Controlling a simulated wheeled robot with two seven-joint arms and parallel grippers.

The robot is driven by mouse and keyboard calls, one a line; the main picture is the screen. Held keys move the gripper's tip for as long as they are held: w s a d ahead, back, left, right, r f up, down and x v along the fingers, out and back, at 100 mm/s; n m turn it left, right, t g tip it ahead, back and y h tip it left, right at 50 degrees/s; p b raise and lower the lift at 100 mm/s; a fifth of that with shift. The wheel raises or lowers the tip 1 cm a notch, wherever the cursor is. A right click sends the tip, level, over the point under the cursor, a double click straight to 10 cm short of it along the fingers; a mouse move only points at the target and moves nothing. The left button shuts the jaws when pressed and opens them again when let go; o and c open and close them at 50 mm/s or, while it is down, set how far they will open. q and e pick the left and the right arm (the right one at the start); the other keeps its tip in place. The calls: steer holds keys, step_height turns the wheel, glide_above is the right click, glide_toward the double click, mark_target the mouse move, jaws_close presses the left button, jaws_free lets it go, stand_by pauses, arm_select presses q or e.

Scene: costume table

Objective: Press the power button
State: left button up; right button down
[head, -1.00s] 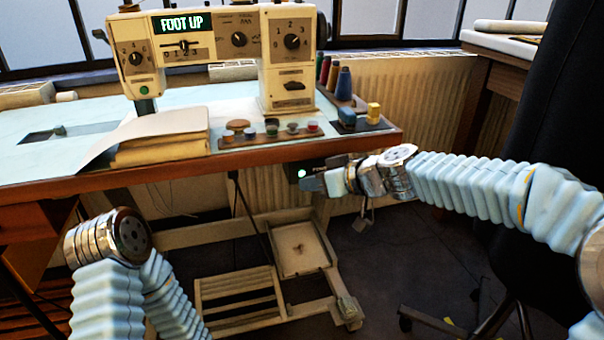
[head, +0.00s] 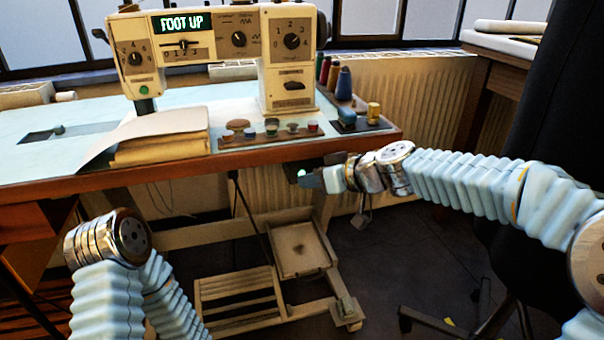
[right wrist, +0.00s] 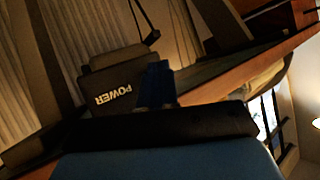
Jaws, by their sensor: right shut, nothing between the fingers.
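The power box (head: 293,167) is a small dark box under the table's front edge, below the sewing machine (head: 237,40). The power button (head: 301,173) shows as a small pale green light on it. My right gripper (head: 308,181) is shut and empty, its tip right beside the lit button; I cannot tell whether they touch. In the right wrist view the box (right wrist: 105,72) bears the word POWER upside down, and the blue fingers (right wrist: 157,84) of my right gripper overlap its right side. The button is hidden there. My left arm shows at lower left, but its gripper does not.
The table's wooden edge (head: 190,168) runs just above my right gripper. On the table are a stack of folded cloth (head: 160,147), a strip of small pots (head: 265,138) and thread spools (head: 344,84). The machine's display reads FOOT UP. A foot treadle (head: 238,297) stands below.

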steer(key=shift+w+a, duration=0.15)
steer(key=shift+w, duration=0.3)
stand_by(0.3)
steer(key=shift+s+d+b, duration=0.25)
steer(key=shift+s+b, duration=0.45)
steer(key=shift+s, duration=0.2)
steer(key=s+d+b, duration=0.2)
steer(key=s+b, duration=0.1)
steer(key=s, duration=0.2)
steer(key=shift+s, duration=0.35)
